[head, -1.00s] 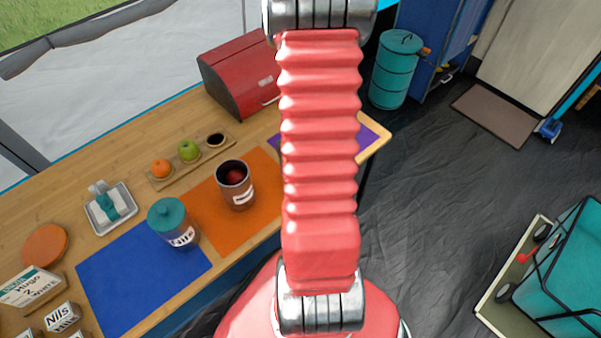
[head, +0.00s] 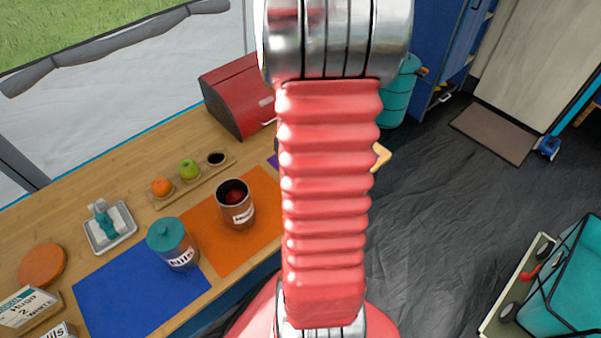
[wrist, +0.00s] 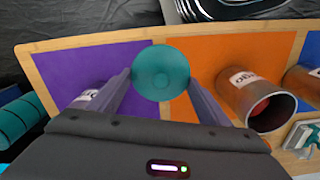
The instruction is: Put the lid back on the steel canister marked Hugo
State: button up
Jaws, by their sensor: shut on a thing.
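My gripper (wrist: 160,85) is shut on a round teal lid (wrist: 160,72), held between its two fingertips over the seam of the purple and orange mats in the wrist view. An open steel canister (wrist: 258,92) stands on the orange mat to the right of the gripper, its label partly readable as ending in "go". Red contents show inside. The head view shows the same open canister (head: 241,216), apart from the lid. In the head view my gripper and the lid are hidden behind my arm.
A canister marked Nils (head: 180,259) with a teal lid stands on the blue mat (head: 130,295). Another canister (wrist: 84,98) on the purple mat (wrist: 75,65) is partly behind a finger. A board (head: 173,198) with fruit lies behind. A red bread box (head: 235,100) stands farther back.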

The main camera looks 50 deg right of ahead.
dwell(0.4)
jog(key=shift+w+d+r, duration=0.1)
jog(key=shift+w+r, duration=0.05)
jog(key=shift+r, duration=0.05)
jog(key=w+a+r, duration=0.3)
jog(key=w+a, duration=0.2)
jog(key=w, duration=0.5)
jog(key=w+a+r, duration=0.2)
jog(key=w+a, duration=0.3)
jog(key=w, duration=0.5)
jog(key=w+a+n, duration=0.1)
jog(key=w+a, duration=0.2)
jog(key=a, duration=0.4)
jog(key=w+a+n, duration=0.2)
jog(key=w+a, duration=0.1)
jog(key=a, duration=0.4)
jog(key=w+a+n, duration=0.2)
jog(key=a, duration=0.5)
jog(key=shift+w+a+r, duration=0.25)
jog(key=shift+w+a, duration=0.05)
jog(key=shift+w, duration=0.1)
jog(key=shift+a, duration=0.1)
